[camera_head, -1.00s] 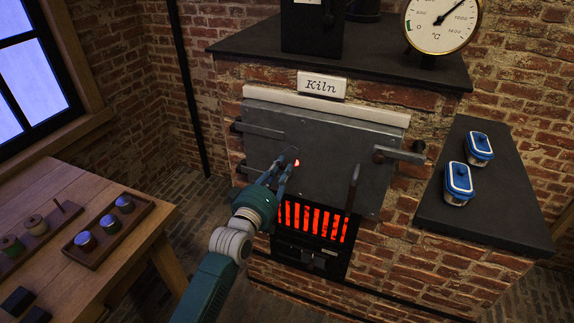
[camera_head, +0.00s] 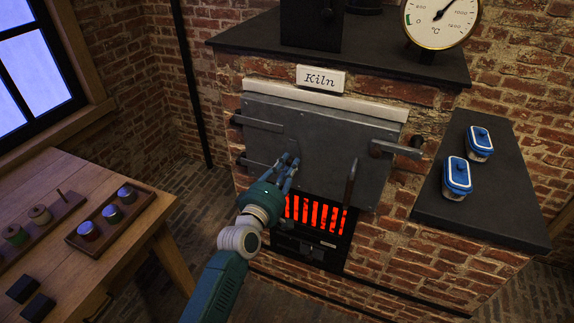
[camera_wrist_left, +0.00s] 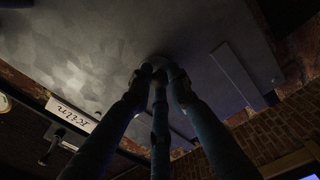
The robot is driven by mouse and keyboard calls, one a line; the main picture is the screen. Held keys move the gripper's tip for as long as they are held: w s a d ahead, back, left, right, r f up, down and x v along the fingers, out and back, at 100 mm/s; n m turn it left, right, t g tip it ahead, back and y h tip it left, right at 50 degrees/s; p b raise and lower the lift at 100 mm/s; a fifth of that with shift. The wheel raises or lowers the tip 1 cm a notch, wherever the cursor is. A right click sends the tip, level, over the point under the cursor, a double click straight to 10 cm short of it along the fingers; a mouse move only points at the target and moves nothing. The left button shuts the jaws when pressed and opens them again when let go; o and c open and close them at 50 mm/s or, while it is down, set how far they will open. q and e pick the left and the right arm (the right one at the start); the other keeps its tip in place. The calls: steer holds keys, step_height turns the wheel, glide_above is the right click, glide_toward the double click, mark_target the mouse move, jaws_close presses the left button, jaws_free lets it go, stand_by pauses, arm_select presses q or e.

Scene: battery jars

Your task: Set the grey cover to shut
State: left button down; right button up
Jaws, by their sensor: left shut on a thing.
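The kiln's grey metal door (camera_head: 325,140) fills the middle of the head view. My left gripper (camera_head: 288,160) is at its front, left of the middle, with its fingers together. A small grey cover (camera_head: 292,147) shows only in part at the fingertips, which are shut on it. No red glow from a peephole shows beside the fingers. In the left wrist view, the left gripper's fingertips (camera_wrist_left: 160,68) meet at a small rounded piece against the door; the fingers hide most of it. My right gripper is not in view.
A handle (camera_head: 351,183) sticks out at the door's lower right, above the glowing grate (camera_head: 318,218). Two blue-lidded containers (camera_head: 457,176) stand on the dark right ledge (camera_head: 470,222). A wooden table (camera_head: 60,180) with trays is at left.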

arm_select(q)
steer(key=c, duration=1.6)
jaws_free()
steer(key=v, duration=1.2)
